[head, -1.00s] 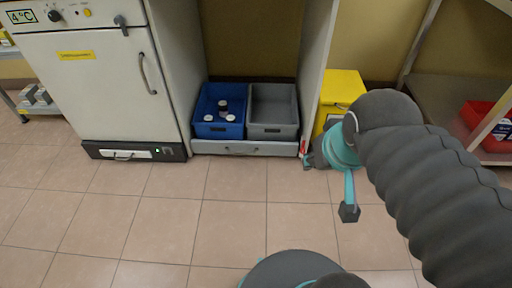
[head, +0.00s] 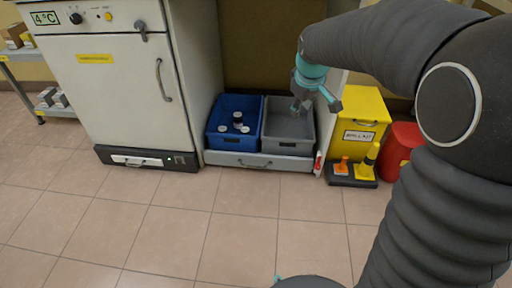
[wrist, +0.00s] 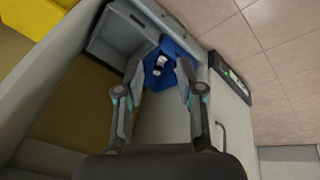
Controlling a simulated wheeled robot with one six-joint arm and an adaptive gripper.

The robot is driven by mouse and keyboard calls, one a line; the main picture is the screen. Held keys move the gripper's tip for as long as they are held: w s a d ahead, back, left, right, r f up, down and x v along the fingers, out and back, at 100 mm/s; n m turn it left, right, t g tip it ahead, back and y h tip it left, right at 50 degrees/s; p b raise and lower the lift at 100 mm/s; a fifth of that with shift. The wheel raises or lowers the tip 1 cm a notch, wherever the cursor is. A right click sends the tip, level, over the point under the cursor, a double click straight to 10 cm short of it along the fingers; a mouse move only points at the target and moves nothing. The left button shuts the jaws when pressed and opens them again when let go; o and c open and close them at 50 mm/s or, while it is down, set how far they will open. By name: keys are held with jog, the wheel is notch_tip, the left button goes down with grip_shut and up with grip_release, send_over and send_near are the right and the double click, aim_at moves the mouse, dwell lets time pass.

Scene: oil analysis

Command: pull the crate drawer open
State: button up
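The crate drawer (head: 222,158) is a low grey front with a bar handle (head: 255,164), at floor level in the bay. It looks shut, flush with the bay's front. On it sit a blue crate (head: 216,142) holding several white-capped jars and a grey crate (head: 294,148) with no contents seen. My gripper (head: 314,106) is open and empty, and overlaps the grey crate in the head view; it appears raised above it. In the wrist view my fingers (wrist: 157,98) are spread, with the blue crate (wrist: 152,80) beyond them and the handle (wrist: 138,19) farther up.
A white cabinet (head: 115,100) stands left of the bay, with a black-framed lower panel (head: 185,161). The tiled floor in front is clear.

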jog(key=w+a+f+n+g+b, duration=0.1)
jog(key=w+a+f+n, duration=0.1)
jog(key=w+a+f, duration=0.35)
jog(key=w+a+f+n+b, duration=0.1)
jog(key=w+a+f+n, duration=0.1)
jog(key=w+f, duration=0.65)
jog(key=n+b, duration=0.1)
jog(key=n, duration=0.4)
send_near(254, 167)
jog(key=shift+g, duration=0.4)
jog(key=f, duration=0.2)
jog(key=w+f+b, duration=0.1)
jog(key=f, duration=0.2)
jog(key=w+f+b, duration=0.1)
jog(key=f, duration=0.1)
jog(key=shift+w+a+f, duration=0.15)
jog(key=shift+w+f, duration=0.1)
jog(key=shift+f, duration=0.15)
grip_shut()
